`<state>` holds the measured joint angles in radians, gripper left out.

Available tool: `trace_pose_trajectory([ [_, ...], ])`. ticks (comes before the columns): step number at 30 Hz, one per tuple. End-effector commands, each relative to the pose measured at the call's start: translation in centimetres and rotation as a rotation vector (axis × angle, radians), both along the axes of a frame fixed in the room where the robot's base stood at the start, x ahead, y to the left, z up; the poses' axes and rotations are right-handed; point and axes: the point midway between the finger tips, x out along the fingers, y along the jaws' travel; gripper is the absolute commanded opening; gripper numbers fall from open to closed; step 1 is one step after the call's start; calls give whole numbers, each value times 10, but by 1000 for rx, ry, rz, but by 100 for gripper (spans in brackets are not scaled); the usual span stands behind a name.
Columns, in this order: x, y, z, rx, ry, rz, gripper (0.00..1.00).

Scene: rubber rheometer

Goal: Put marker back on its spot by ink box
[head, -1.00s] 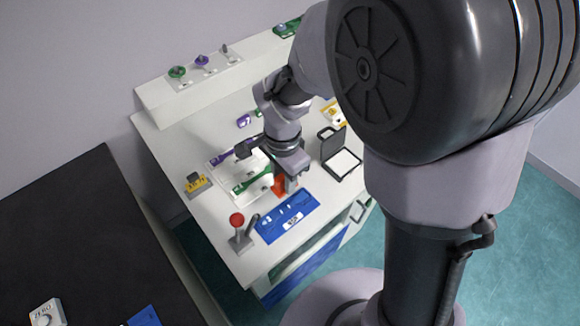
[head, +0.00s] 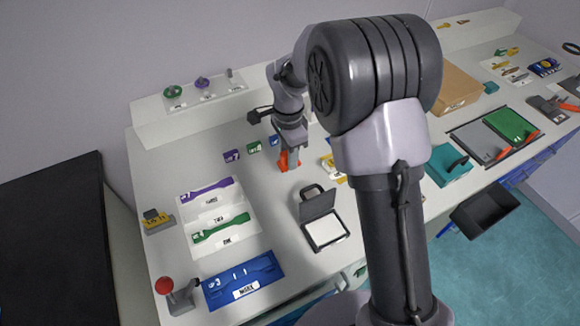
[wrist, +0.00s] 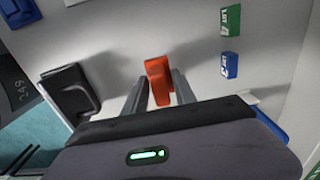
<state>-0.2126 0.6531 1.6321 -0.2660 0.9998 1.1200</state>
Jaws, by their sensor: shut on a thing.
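The orange-red marker (head: 283,160) is between the fingers of my gripper (head: 289,163), which is shut on it. The marker also shows in the wrist view (wrist: 158,80), framed by both grey fingers of my gripper (wrist: 160,88). In the head view it is above or on the white bench, behind the ink box; I cannot tell whether its lower end touches the surface. The ink box (head: 318,206) is an open black case with a white pad and raised lid. It appears to be the dark box at left in the wrist view (wrist: 72,90).
Purple (head: 231,156), green (head: 254,148) and blue (head: 274,141) blocks stand left of my gripper. A white tray (head: 247,213) with purple and green pieces lies further left, a blue tray (head: 225,292) in front. A yellow-and-white item (head: 331,166) is right of the gripper.

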Motion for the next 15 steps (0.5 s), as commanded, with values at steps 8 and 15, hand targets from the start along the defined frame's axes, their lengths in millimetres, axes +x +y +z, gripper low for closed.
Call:
trace_pose_trajectory([
  [8,0,0,-36,-1,0,0,7],
  [15,0,0,-40,0,0,0,6],
])
